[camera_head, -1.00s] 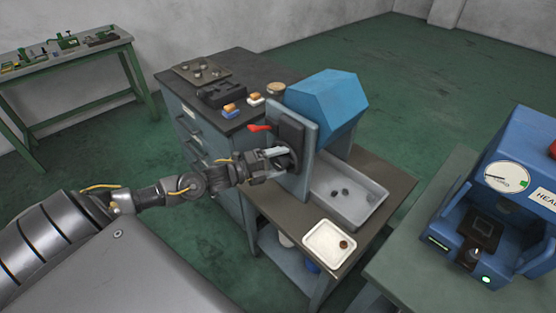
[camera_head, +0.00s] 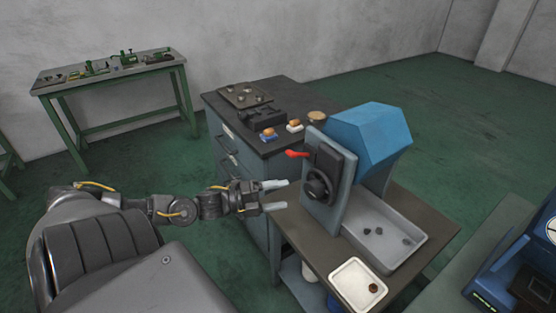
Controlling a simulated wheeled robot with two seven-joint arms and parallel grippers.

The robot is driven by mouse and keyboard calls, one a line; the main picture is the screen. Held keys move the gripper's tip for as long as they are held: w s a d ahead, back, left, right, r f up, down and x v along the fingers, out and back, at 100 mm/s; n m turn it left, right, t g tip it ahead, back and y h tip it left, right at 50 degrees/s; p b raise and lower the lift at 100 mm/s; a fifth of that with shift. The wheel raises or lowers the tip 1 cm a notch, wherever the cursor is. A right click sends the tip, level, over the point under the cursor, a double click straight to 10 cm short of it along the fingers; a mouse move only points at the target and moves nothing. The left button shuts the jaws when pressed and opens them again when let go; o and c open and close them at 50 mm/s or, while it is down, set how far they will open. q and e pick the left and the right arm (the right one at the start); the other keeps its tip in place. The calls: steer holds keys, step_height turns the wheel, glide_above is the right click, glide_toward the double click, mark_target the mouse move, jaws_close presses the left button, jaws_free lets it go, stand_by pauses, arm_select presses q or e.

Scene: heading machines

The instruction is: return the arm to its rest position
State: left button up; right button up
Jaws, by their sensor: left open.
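My left arm (camera_head: 160,207) reaches in from the left, low in the head view. Its gripper (camera_head: 274,196) points right with its two pale fingers apart and nothing between them. The fingertips are just left of the blue-topped machine (camera_head: 368,140), with a visible gap to its dark round knob (camera_head: 318,186). A red lever (camera_head: 297,154) sticks out to the left, higher on the same machine. My right gripper is not in view.
A grey tray (camera_head: 412,262) holding several dark pieces and a small white tray (camera_head: 343,291) lie on the machine's bench. A drawer cabinet (camera_head: 226,140) stands behind the gripper. A green-legged table (camera_head: 110,77) is at the back left. Another blue machine (camera_head: 537,255) is at the right edge.

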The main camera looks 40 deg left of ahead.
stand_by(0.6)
arm_select(q)
steer(key=s+a+f+n+g+y, duration=0.25)
steer(key=a+f+n+y, duration=0.75)
steer(key=a+f, duration=0.75)
steer(key=s+a+f+n+g+y, duration=0.2)
steer(key=s+f+n, duration=0.4)
steer(key=f, duration=0.7)
steer(key=s+d+f+n+g, duration=0.35)
steer(key=s+d+f, duration=0.25)
steer(key=s+f, duration=0.55)
steer(key=s+d+f+n+g, duration=0.2)
steer(key=s+d+f+g, duration=0.25)
steer(key=s+f, duration=0.65)
steer(key=s+d+f+n+h, duration=0.1)
steer(key=s+d, duration=0.3)
steer(key=d, duration=0.7)
steer(key=s+d+f+g+h, duration=0.1)
steer(key=s+d+f, duration=0.2)
steer(key=d, duration=0.8)
steer(key=shift+s+n, duration=0.35)
steer(key=shift+s, duration=0.15)
